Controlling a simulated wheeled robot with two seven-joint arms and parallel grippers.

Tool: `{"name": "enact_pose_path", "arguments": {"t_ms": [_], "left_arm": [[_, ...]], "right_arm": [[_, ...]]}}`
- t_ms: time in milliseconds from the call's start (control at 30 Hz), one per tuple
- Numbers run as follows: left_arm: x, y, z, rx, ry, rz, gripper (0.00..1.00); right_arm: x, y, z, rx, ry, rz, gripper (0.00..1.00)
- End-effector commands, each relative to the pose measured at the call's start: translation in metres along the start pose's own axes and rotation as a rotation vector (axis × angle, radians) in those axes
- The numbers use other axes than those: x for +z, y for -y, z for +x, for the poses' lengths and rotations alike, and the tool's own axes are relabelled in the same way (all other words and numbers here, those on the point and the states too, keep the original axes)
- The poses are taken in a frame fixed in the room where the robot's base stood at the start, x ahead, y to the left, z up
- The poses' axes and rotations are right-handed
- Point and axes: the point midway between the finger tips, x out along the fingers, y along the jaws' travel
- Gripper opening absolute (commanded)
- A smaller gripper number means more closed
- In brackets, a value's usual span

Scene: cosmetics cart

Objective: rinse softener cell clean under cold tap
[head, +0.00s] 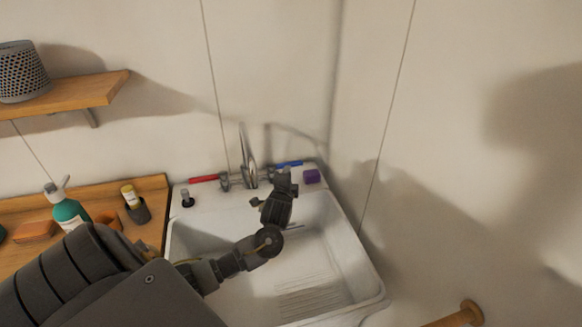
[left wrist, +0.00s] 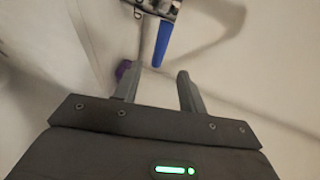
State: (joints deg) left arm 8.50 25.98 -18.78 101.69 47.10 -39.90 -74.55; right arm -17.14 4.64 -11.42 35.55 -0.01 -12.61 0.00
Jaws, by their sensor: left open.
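The tap (head: 247,160) has a tall metal spout at the back of the white sink (head: 345,255). Its blue lever (head: 290,163) is on the right and its red lever (head: 203,179) on the left. No water stream is visible. My left gripper (head: 284,174) is open at the back of the sink, close to the blue lever. In the left wrist view the blue lever (left wrist: 162,44) is just beyond and between the open, empty fingers; contact cannot be told. I cannot make out a softener cell. My right gripper is not in view.
A small purple block (head: 311,176) sits on the sink's back ledge beside my left gripper. A wooden counter (head: 155,195) on the left holds a teal pump bottle (head: 68,212) and a yellow-labelled bottle in a dark cup (head: 138,210). Walls close in behind and right.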

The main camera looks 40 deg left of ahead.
Motion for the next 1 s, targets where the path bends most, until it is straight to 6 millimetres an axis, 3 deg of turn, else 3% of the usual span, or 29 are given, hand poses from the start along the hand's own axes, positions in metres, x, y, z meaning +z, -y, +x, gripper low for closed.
{"name": "enact_pose_path", "arguments": {"t_ms": [500, 700, 1000], "left_arm": [[0.001, 0.001, 0.086, -0.001, 0.002, 0.0, 0.41], [0.001, 0.0, 0.099, 0.0, 0.001, -0.001, 0.41], [0.0, 0.0, 0.101, -0.001, -0.001, -0.002, 0.41]], "right_arm": [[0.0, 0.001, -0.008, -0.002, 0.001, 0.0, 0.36], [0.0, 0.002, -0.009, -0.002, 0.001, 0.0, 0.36], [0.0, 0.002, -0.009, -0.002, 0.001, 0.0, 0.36]]}}
